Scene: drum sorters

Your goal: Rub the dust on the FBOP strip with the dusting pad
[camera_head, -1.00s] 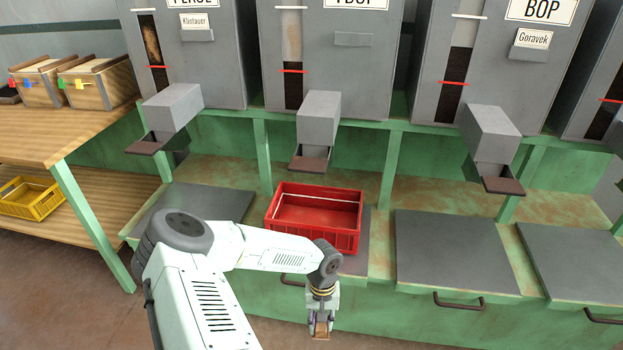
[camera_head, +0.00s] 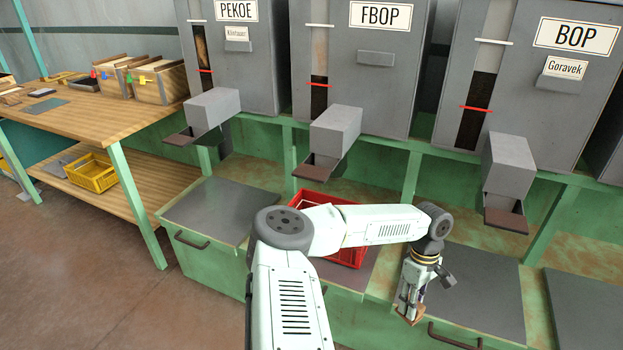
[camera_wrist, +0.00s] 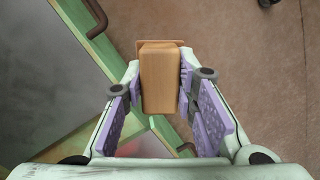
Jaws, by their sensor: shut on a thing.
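The FBOP strip (camera_head: 320,72) is the narrow upright window left of the FBOP label (camera_head: 381,16) on the middle grey sorter. Its upper part looks pale and cloudy, its lower part dark, with a red marker between. My gripper (camera_head: 408,306) hangs low in front of the green bench, below and right of the strip and well away from it. In the wrist view my gripper (camera_wrist: 160,92) is shut on a wooden block with a wider far end, the dusting pad (camera_wrist: 160,75). The pad's rubbing face is hidden.
A red crate (camera_head: 311,198) sits under the FBOP spout (camera_head: 336,133), partly behind my arm. Other spouts jut out below the PEKOE (camera_head: 237,10) and BOP (camera_head: 577,35) labels. A wooden table (camera_head: 110,118) with boxes stands at left. Bare floor (camera_head: 90,250) lies at front left.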

